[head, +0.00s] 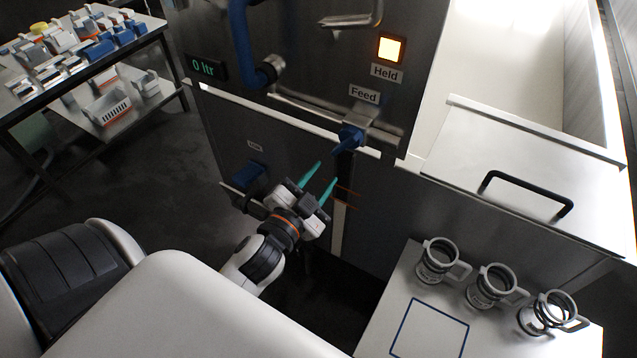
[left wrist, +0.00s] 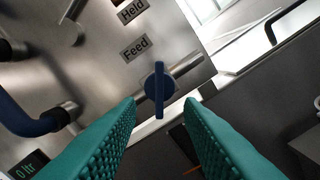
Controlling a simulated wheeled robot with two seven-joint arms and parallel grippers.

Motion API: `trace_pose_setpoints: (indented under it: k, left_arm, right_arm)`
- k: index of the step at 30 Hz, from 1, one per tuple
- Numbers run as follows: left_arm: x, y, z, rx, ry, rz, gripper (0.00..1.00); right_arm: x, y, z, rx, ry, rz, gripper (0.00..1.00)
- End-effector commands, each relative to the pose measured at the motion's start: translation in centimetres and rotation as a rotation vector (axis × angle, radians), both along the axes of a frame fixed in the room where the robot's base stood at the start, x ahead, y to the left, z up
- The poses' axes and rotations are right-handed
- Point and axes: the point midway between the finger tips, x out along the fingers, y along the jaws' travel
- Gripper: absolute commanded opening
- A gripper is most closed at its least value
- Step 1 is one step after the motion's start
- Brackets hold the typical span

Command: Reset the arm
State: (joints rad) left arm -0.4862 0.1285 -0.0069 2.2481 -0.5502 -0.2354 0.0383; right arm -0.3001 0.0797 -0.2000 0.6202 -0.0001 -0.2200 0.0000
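My left gripper (head: 325,182) is in front of the steel machine, a little below the blue Feed valve handle (head: 349,139). Its two teal fingers are apart, with nothing between them. In the left wrist view the fingers of the left gripper (left wrist: 160,125) are also spread, and the blue Feed handle (left wrist: 159,88) shows beyond their tips, apart from them. The handle points down in that view. My right gripper is not seen in either view.
The steel machine has a lit "Held" lamp (head: 390,48) and a "0 ltr" display (head: 204,68). A lower blue handle (head: 249,175) is beside my left wrist. A white side table (head: 385,320) carries three clear jugs (head: 437,262). A shelf of goods (head: 150,30) stands at the back left.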

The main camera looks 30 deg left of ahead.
Motion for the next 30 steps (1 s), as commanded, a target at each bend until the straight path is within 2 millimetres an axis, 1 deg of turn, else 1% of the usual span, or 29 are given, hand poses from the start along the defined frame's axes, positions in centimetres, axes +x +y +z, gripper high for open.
trace_pose_setpoints:
  k: [3,17,20,23,26,27,29,30]
  left_arm:
    - [-0.4,0.0,0.1,0.000,-0.001,0.000,0.34]
    - [-0.3,0.0,0.1,0.000,0.000,0.000,0.34]
    - [-0.2,0.0,-0.9,-0.006,0.018,0.000,0.34]
    - [0.1,-0.2,-4.4,-0.027,0.082,-0.003,0.34]
    - [0.2,-0.4,-10.5,-0.065,0.197,-0.005,0.34]
    - [0.0,-0.6,-13.4,-0.083,0.250,-0.005,0.34]
    - [-0.5,-0.9,-17.8,-0.112,0.335,-0.004,0.34]
    - [-1.1,-1.1,-20.7,-0.131,0.391,-0.002,0.34]
  right_arm:
    - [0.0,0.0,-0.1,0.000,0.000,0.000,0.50]
    - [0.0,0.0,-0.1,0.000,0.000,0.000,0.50]
    - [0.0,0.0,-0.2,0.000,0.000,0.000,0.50]
    - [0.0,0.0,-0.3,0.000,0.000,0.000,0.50]
    - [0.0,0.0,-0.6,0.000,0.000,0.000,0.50]
    - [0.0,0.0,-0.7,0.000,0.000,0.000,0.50]
    - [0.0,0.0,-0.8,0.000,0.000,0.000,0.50]
    - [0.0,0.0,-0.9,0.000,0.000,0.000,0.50]
